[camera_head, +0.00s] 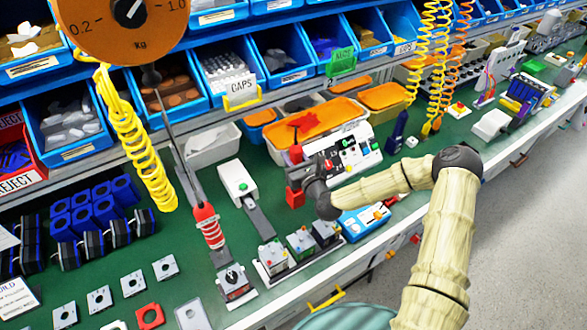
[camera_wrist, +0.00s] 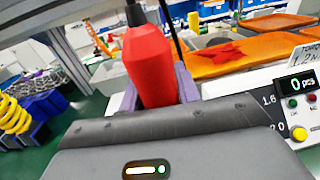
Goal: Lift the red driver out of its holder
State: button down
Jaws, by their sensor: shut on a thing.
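The red driver (camera_wrist: 148,68) stands between the two purple fingers of my gripper (camera_wrist: 150,100) in the wrist view, its dark narrower end up. My gripper is shut on it. In the head view my gripper (camera_head: 298,174) is at the middle, in front of the white tester. Red parts of the driver (camera_head: 296,154) show above the gripper, and a red piece shows below it. The driver looks roughly upright. My gripper hides its middle, and I cannot make out the holder or whether the driver is clear of it.
A white tester (camera_head: 352,160) with a display stands close behind and to the right. A red-sleeved hanging tool (camera_head: 208,228) is at left. Small switch units (camera_head: 300,243) and a blue device (camera_head: 362,221) are in front. Blue bins (camera_head: 282,55) line the back.

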jog(key=shift+r, duration=1.4)
jog(key=c, duration=1.6)
grip_release()
grip_shut()
